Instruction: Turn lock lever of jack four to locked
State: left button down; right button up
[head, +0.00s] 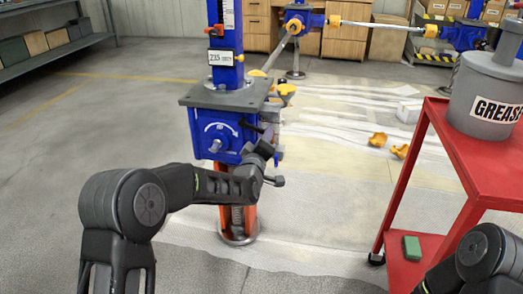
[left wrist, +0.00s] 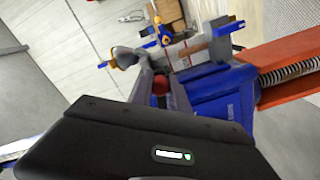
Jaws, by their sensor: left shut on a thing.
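A blue screw jack (head: 215,135) with a grey top plate and a dial-like white arrow mark stands in the middle of the head view. Its blue body also shows in the left wrist view (left wrist: 225,95). My left gripper (head: 268,160) is at the right side of the jack body, below the plate. In the left wrist view my left gripper (left wrist: 165,84) is shut around a small part with a red knob (left wrist: 160,86), seemingly the lock lever. Most of the lever is hidden, and I cannot tell its position. My right gripper is out of view.
A red cart (head: 480,165) with a grey grease bucket (head: 487,95) and a green block (head: 412,247) stands at the right. Yellow pieces (head: 378,139) lie on the floor behind the jack. A shelf (head: 50,55) is at the far left. The left floor is clear.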

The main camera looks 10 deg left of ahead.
pick_arm(q)
jog(key=r+n+b, duration=0.1)
jog(key=r+n, duration=0.1)
jog(key=shift+d+r+n+b, duration=0.2)
jog(key=shift+d+n+b, duration=0.1)
jog(key=shift+b, duration=0.1)
jog(key=shift+r+n, duration=0.4)
jog(key=shift+r, duration=0.05)
jog(key=c, duration=1.3)
grip_release()
jog(key=shift+f, duration=0.15)
jog(key=shift+s+a, duration=0.1)
jog(key=shift+s, duration=0.05)
jog(key=s+p, duration=0.1)
jog(key=s, duration=0.6)
jog(key=shift+s+a, duration=0.2)
jog(key=shift+s, duration=0.05)
